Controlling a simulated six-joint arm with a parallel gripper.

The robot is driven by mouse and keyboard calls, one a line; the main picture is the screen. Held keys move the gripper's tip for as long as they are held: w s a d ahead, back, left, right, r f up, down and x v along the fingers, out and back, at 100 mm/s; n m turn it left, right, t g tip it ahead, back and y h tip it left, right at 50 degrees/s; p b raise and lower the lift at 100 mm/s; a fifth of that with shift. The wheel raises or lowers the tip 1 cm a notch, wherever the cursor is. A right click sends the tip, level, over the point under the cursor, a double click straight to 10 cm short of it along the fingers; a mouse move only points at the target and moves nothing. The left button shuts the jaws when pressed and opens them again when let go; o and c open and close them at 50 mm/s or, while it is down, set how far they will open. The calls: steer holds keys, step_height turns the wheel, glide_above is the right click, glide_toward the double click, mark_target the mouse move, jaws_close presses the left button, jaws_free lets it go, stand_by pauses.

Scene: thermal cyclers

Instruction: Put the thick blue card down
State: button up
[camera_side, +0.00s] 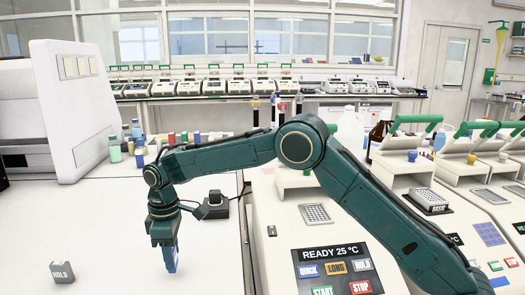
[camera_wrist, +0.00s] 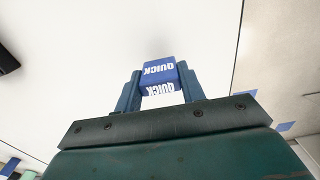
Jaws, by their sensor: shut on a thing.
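The thick blue card (camera_wrist: 159,74) is a small blue block marked QUICK. My gripper (camera_wrist: 159,88) is shut on it, one finger on each side, in the wrist view. In the side view my gripper (camera_side: 165,240) points down over the white bench top, and the card (camera_side: 172,260) shows as a blue sliver between the fingers. I cannot tell whether the card's lower edge touches the bench.
A grey block marked HOLD (camera_side: 63,272) stands on the white bench (camera_side: 115,225) at the left. A black device (camera_side: 212,207) lies behind my gripper. A thermal cycler (camera_side: 290,230) with a READY 25 °C panel stands to the right. Bench around the gripper is clear.

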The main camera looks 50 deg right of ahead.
steer(key=shift+f, duration=0.9)
steer(key=shift+f, duration=0.1)
steer(key=o, duration=1)
steer(key=shift+c, duration=0.2)
step_height(320, 180, up, 12)
